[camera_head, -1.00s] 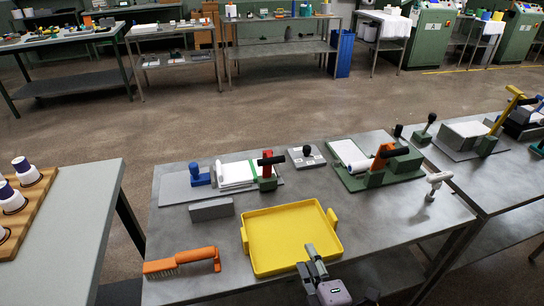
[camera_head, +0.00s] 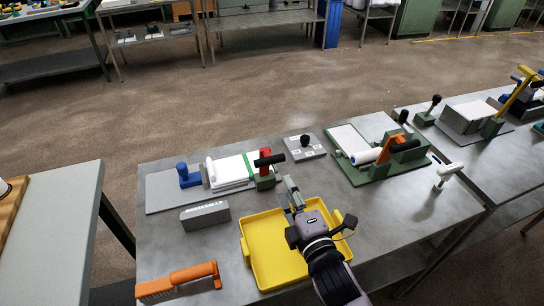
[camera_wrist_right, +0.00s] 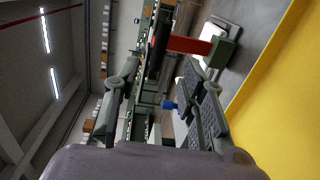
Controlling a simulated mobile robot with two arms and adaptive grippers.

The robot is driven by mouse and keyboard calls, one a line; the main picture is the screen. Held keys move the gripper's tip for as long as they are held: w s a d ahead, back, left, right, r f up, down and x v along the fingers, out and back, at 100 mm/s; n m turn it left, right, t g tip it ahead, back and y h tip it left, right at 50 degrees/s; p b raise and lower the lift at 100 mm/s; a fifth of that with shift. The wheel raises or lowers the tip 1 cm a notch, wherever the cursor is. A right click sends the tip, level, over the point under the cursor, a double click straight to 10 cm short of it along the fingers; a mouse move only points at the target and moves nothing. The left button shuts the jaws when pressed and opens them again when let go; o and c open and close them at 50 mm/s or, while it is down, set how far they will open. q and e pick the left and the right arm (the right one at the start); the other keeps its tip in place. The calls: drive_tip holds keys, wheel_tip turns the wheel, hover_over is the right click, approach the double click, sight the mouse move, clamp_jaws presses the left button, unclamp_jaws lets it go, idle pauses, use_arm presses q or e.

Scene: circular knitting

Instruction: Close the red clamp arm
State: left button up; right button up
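The red clamp arm (camera_head: 264,167) stands upright on a small green base (camera_head: 265,183), with a black handle (camera_head: 271,160) at its top. The base sits at the right end of a plate holding white sheets (camera_head: 231,168). My right gripper (camera_head: 292,188) is just in front and to the right of the clamp, apart from it, above the yellow tray. In the right wrist view the fingers (camera_wrist_right: 160,80) are spread with nothing gripped, and the red arm (camera_wrist_right: 190,45) and black handle (camera_wrist_right: 158,45) lie beyond them. My left gripper is not in view.
The yellow tray (camera_head: 254,268) lies under my right arm.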

sight(273, 160)
drive_tip(key=p+x, duration=0.1)
drive_tip(key=x, duration=1)
drive_tip(key=shift+w+a+f, duration=0.1)
drive_tip(key=shift+w+f, duration=0.05)
drive_tip(key=shift+w, duration=0.1)
drive_tip(key=shift+w+a, duration=0.1)
drive_tip(key=shift+w, duration=0.3)
drive_tip(key=shift+f, duration=0.1)
clamp_jaws()
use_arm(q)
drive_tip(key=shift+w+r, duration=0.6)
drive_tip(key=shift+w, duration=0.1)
use_arm(e)
drive_tip(key=shift+f, duration=0.1)
